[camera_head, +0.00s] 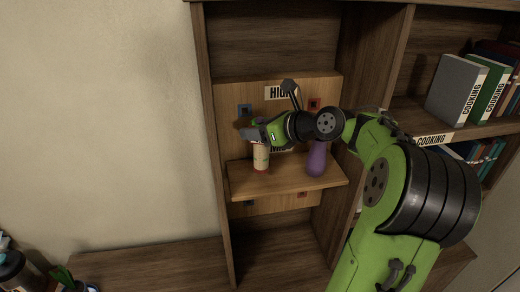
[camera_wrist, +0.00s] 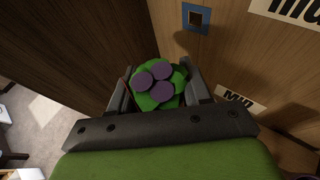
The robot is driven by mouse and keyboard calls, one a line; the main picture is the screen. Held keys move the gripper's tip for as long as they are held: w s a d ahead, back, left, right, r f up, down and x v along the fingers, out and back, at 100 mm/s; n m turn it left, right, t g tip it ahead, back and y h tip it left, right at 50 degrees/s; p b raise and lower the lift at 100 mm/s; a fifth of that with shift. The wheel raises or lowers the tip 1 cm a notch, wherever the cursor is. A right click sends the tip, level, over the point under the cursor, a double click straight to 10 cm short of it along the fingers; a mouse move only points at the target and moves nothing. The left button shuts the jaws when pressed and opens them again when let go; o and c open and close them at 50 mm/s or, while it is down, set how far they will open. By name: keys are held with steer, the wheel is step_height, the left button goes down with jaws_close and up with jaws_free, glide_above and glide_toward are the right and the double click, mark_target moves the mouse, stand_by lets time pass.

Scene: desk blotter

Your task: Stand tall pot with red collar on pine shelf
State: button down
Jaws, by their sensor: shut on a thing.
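The tall pot (camera_head: 261,157) is cream with a red band near its lower end in the head view. It is upright, with its base at or just above the pine shelf (camera_head: 290,188), towards the left; I cannot tell whether it touches. My gripper (camera_head: 256,134) is shut on its upper part. In the wrist view, green foliage with several purple round blooms (camera_wrist: 157,84) sits between the fingers of my gripper (camera_wrist: 157,92) and hides the pot below.
A purple vase (camera_head: 316,160) stands on the right of the same shelf. The pine back board (camera_head: 270,205) carries a HIGH label (camera_head: 281,93), and the wrist view shows a MID label (camera_wrist: 238,100). A dark side panel (camera_head: 209,130) is close on the left. Books (camera_head: 462,90) fill the right bookcase.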

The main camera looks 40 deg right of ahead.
steer(key=f, duration=0.3)
steer(key=shift+w+a+f+b, duration=0.1)
steer(key=shift+w+f+b, duration=0.15)
steer(key=shift+b, duration=0.1)
steer(key=c, duration=0.5)
jaws_free()
steer(key=shift+w, duration=0.1)
steer(key=shift+s+r, duration=0.2)
steer(key=shift+s, duration=0.05)
steer(key=p+v, duration=0.2)
steer(key=v, duration=0.9)
steer(key=shift+s, duration=0.2)
